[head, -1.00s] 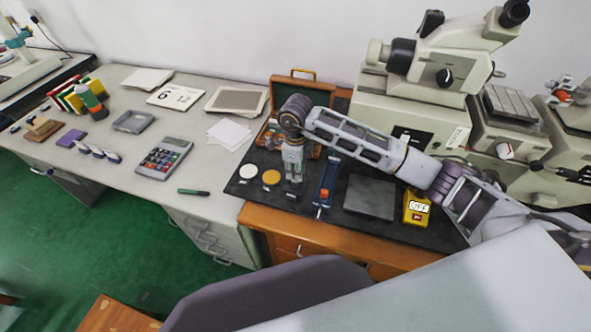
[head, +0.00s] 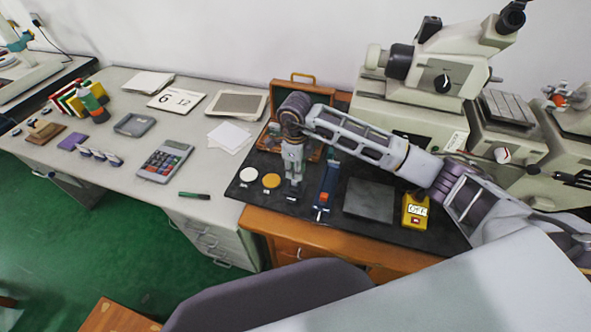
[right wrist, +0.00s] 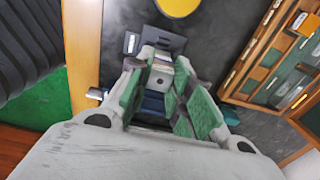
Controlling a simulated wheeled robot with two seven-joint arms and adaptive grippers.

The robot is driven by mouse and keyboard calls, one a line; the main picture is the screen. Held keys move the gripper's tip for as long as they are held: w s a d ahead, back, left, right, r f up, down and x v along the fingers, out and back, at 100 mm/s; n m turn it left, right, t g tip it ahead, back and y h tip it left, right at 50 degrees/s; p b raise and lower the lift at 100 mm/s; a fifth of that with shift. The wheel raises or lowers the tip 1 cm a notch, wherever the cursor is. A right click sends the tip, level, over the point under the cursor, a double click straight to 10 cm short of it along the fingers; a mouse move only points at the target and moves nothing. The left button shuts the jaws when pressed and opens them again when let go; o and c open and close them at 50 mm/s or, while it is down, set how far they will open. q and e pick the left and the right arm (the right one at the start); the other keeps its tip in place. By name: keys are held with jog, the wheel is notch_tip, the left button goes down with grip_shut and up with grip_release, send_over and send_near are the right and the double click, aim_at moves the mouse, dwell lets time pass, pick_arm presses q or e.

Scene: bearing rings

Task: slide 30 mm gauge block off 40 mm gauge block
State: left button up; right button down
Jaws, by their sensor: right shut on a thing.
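My right gripper (head: 292,184) points down over the black mat (head: 240,186), between the yellow disc and the blue tool. In the right wrist view my gripper (right wrist: 160,72) has its green-padded fingers on both sides of a small metal gauge block (right wrist: 160,80) and is shut on it. A pale end face with small marks shows between the fingertips. I cannot tell from its marks whether this is the 30 mm or the 40 mm block, or whether the two still touch. Dark flat pieces (right wrist: 132,43) lie just past the fingertips. My left gripper is not in view.
A white disc (head: 249,174) and a yellow disc (head: 271,181) lie left of the gripper. The blue tool (head: 327,186), a grey plate (head: 369,199) and a yellow meter (head: 415,210) are to the right. An open wooden case (head: 312,147) stands behind.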

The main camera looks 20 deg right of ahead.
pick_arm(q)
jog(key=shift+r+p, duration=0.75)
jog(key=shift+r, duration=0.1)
pick_arm(e)
jog(key=shift+r, duration=1.9)
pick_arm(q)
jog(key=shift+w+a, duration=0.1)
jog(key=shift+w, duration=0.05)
pick_arm(e)
jog(key=shift+s+d, duration=0.1)
jog(key=shift+d, duration=0.05)
